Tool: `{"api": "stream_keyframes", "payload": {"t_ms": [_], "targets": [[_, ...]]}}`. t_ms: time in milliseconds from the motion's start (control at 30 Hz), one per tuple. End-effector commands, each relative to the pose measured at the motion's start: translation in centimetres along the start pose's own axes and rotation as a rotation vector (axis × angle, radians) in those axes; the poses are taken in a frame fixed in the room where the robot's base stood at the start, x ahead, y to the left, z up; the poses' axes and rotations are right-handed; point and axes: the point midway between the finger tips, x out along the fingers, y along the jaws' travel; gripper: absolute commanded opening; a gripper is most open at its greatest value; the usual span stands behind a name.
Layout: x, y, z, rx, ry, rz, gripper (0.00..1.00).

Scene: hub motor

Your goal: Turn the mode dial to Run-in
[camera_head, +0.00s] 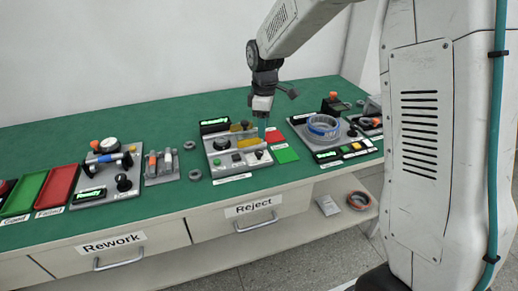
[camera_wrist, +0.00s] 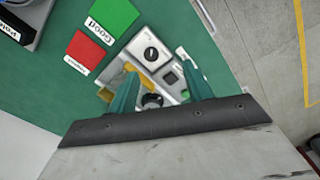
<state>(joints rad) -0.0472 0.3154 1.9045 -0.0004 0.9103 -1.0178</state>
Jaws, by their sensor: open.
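My gripper (camera_head: 262,125) hangs over the middle grey station (camera_head: 225,172) in the head view. In the wrist view my gripper (camera_wrist: 158,76) shows two teal fingers, apart, with nothing held between them. A second dark round part (camera_wrist: 152,100) shows between the fingers, nearer the palm and partly hidden. The small labels cannot be read, so I cannot tell which knob is the mode dial or where it points.
A green Good tray (camera_wrist: 113,15) and a red tray (camera_wrist: 84,52) lie beside the station. Yellow parts (camera_head: 226,143) and a lit green display (camera_head: 214,122) are on it. Another station with a blue ring (camera_head: 323,126) stands to the right. Drawers marked Rework and Reject (camera_head: 252,207) are below.

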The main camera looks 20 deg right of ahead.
Motion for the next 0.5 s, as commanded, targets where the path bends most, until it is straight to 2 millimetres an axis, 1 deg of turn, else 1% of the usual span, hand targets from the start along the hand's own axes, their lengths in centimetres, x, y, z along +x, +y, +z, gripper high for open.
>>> {"api": "stream_keyframes", "payload": {"t_ms": [33, 100, 200, 367, 500], "targets": [[1.4, 0.9, -0.7, -0.034, -0.003, -0.006, 0.50], [2.6, 1.6, -1.2, -0.073, -0.005, -0.009, 0.50], [3.7, 2.3, -1.7, -0.104, -0.005, -0.010, 0.50], [5.4, 2.4, -1.9, -0.116, -0.007, -0.013, 0.50], [7.7, 2.4, -1.8, -0.114, -0.007, -0.013, 0.50]]}}
